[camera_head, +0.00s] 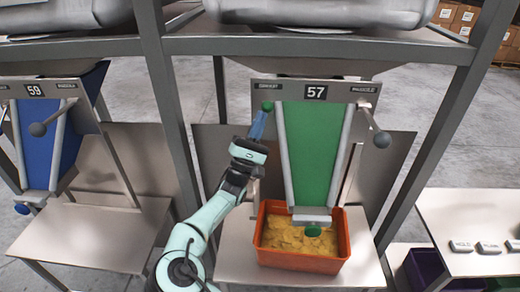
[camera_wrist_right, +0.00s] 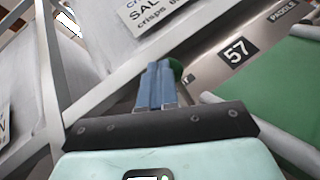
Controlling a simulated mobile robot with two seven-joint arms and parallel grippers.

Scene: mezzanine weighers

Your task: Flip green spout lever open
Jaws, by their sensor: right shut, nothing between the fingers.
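The green spout (camera_head: 313,150) hangs below the panel marked 57 (camera_head: 316,92); it also shows at the right of the right wrist view (camera_wrist_right: 275,95). A green knob (camera_head: 267,106) sits at the panel's upper left. My right gripper (camera_head: 263,114) has its blue fingers shut and empty, with the tips at or just below this knob. In the right wrist view the fingers (camera_wrist_right: 158,68) partly hide a green piece (camera_wrist_right: 177,70); I cannot tell whether they touch. A second green knob (camera_head: 313,231) is at the spout's lower end. My left gripper is out of view.
A grey ball-ended lever (camera_head: 381,139) sticks out at the panel's right. An orange crate (camera_head: 300,263) of yellow contents stands below the spout. Grey frame posts (camera_head: 167,100) flank the station. A blue spout (camera_head: 35,145) marked 59 is at left. A side table (camera_head: 480,210) is at right.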

